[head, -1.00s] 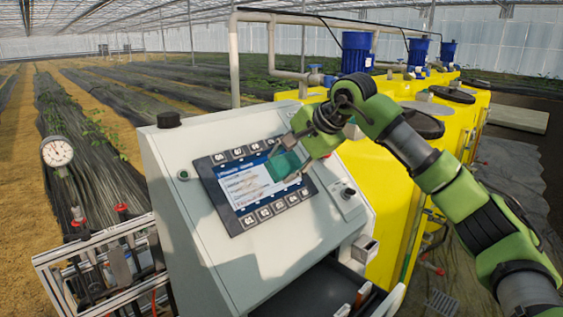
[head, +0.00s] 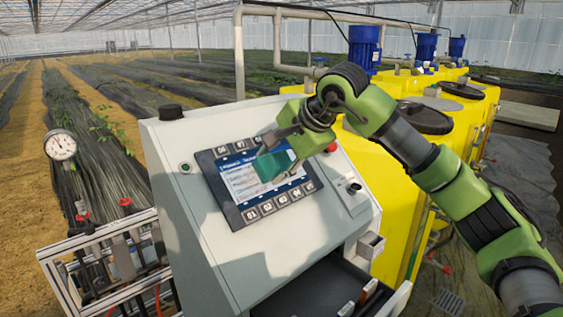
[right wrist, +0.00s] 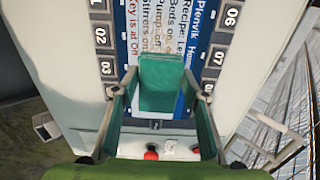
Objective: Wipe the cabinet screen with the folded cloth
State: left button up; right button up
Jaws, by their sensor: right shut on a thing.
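The cabinet screen (head: 240,184) is a blue and white display in a dark frame with numbered keys, set in the sloping face of a pale cabinet (head: 215,255). A faint brownish smear shows on its white text area. My right gripper (head: 274,163) is shut on the green folded cloth (head: 271,165) and holds it over the upper middle of the screen. In the right wrist view the cloth (right wrist: 161,85) sits between the two fingers, covering part of the display (right wrist: 175,30). Whether it touches the glass I cannot tell. My left gripper is not in view.
A red button (head: 331,147) and a black knob (head: 171,112) are on the cabinet. An open drawer (head: 372,245) juts out at lower right. Yellow tanks (head: 375,185) with blue motors stand behind my right arm. A gauge (head: 61,146) and pipe frame stand at left.

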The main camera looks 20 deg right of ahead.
jog(key=shift+s+a+b, duration=0.35)
jog(key=shift+s+a, duration=0.3)
jog(key=shift+a, duration=0.95)
jog(key=shift+s+a+b, duration=0.4)
jog(key=shift+s+a, duration=0.25)
jog(key=shift+a, duration=1)
jog(key=shift+s+a+b, duration=0.35)
jog(key=shift+s+a, duration=0.3)
jog(key=shift+a, duration=0.95)
jog(key=shift+d, duration=0.15)
jog(key=shift+s+d+r, duration=0.1)
jog(key=shift+s+r, duration=0.1)
jog(key=shift+r, duration=0.2)
jog(key=shift+p+v, duration=0.5)
jog(key=shift+v, duration=2.05)
jog(key=v, duration=0.3)
jog(key=shift+s+p, duration=0.1)
jog(key=shift+p, duration=0.2)
jog(key=shift+f, duration=0.1)
